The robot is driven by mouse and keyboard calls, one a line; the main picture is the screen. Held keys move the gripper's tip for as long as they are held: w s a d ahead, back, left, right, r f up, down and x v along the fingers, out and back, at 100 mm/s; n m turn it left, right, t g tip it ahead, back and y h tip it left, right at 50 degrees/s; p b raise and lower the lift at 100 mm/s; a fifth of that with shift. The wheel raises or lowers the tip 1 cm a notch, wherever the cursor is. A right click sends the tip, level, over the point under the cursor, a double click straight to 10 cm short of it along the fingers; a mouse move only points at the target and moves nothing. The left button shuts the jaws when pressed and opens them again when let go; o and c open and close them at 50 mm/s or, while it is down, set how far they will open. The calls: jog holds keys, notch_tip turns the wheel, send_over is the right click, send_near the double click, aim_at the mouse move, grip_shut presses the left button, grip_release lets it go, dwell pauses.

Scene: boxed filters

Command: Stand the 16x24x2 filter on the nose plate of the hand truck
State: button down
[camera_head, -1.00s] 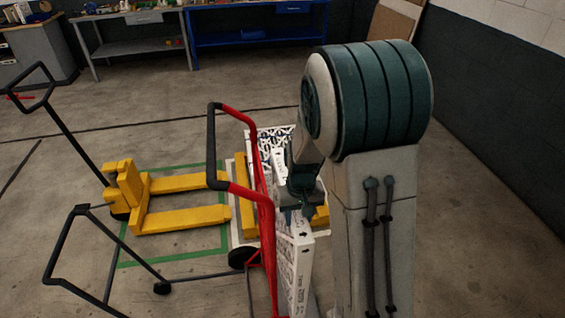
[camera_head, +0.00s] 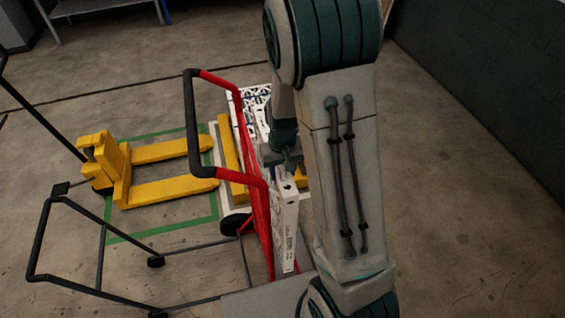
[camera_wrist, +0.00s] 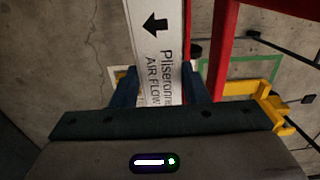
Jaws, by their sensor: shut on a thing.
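The red hand truck (camera_head: 262,225) stands upright in the middle of the head view, with a black-gripped handle at its upper left. Its nose plate is hidden. My gripper (camera_head: 282,158) is shut on the top part of a white boxed filter (camera_head: 286,222), which stands nearly upright just right of the red frame. Whether its lower end touches anything is hidden. In the wrist view the filter (camera_wrist: 157,35), with a black arrow and "AIR FLOW" print, sits between my gripper's dark fingers (camera_wrist: 160,88). Its size label is not readable.
Another white patterned box (camera_head: 252,97) lies behind the truck's handle. A yellow pallet jack (camera_head: 155,170) stands at left inside green floor tape. A black-tubed cart frame (camera_head: 100,228) is at lower left. Open floor lies on the right.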

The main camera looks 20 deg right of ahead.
notch_tip(320, 180, down, 32)
jog(key=b, duration=2.5)
jog(key=c, duration=0.7)
grip_release()
jog(key=shift+c, duration=0.2)
notch_tip(320, 180, up, 14)
jog(key=p, duration=0.1)
jog(key=shift+f, duration=0.15)
jog(key=shift+s, duration=0.1)
